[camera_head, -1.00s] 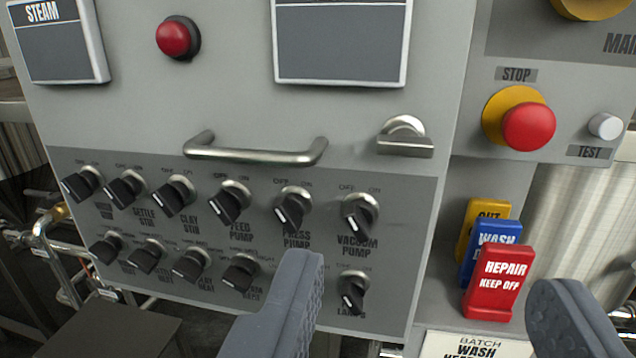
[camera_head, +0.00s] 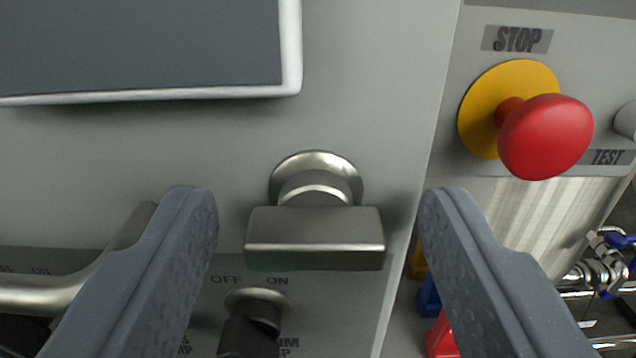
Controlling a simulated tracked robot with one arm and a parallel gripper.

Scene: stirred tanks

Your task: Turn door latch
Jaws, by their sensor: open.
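The door latch (camera_head: 315,232) is a metal knob with a flat bar handle, set on the grey cabinet door. Its bar lies level across the picture. My gripper (camera_head: 318,215) is open, with one grey finger to the left of the latch and the other to the right. The latch bar shows between the two fingers with a gap on each side, and I see no contact. How far the fingertips are from the door face is hard to tell.
A red STOP button (camera_head: 543,136) on a yellow base juts out at the right. A black rotary switch (camera_head: 250,325) is just below the latch. A metal door handle (camera_head: 40,292) is at lower left, partly behind my left finger. Coloured tags (camera_head: 440,335) show behind the right finger.

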